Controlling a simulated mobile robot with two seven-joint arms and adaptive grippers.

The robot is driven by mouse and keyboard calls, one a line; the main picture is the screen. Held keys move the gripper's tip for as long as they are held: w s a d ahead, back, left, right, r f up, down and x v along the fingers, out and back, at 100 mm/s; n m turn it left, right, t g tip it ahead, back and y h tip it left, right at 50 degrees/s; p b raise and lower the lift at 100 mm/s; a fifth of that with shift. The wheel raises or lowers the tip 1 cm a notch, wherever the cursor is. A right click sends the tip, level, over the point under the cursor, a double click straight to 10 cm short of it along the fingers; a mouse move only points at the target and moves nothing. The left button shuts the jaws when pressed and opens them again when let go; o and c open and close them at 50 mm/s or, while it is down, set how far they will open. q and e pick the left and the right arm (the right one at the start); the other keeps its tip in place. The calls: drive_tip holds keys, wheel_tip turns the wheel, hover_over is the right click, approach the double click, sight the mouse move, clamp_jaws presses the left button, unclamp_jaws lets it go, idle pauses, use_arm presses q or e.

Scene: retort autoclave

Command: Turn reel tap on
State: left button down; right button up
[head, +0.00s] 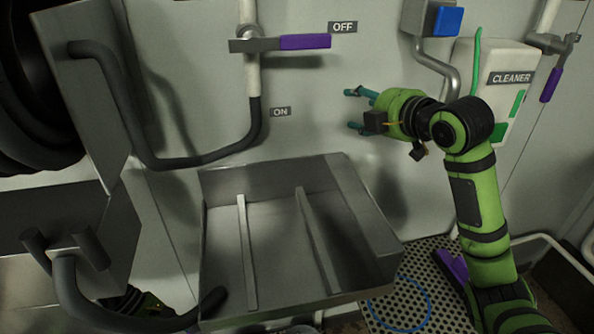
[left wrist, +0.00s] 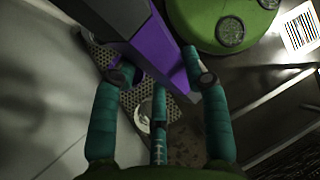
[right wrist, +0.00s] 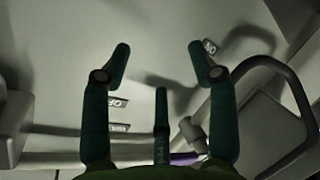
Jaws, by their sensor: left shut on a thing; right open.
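The reel tap's purple lever (head: 305,41) lies level on the wall pipe, just under the OFF label (head: 342,27). The ON label (head: 280,112) is lower, right of the black hose. My right gripper (head: 358,108) is open and empty, below and right of the lever, pointing left. In the right wrist view its spread fingers (right wrist: 158,62) face the wall; part of the purple lever (right wrist: 187,158) shows low between them, partly hidden. My left gripper (left wrist: 164,76) is shut on a purple-and-grey thing (left wrist: 150,45), whose full shape is cut off.
A metal tray (head: 270,230) with two dividers stands below the tap. A CLEANER box (head: 495,85) and another purple lever (head: 551,85) are at the right. A black hose (head: 190,158) loops at the left. Bare wall surrounds the ON label.

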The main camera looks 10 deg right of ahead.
sight(307, 39)
drive_tip(key=s+a+r+n+t+h, duration=0.3)
drive_tip(key=s+a+r+t, duration=0.1)
drive_tip(key=s+a+r, duration=0.85)
drive_tip(key=w, duration=0.8)
drive_tip(key=w+r, duration=0.1)
drive_tip(key=w, duration=0.3)
drive_tip(key=shift+w+d, duration=0.25)
drive_tip(key=shift+d, duration=0.15)
clamp_jaws()
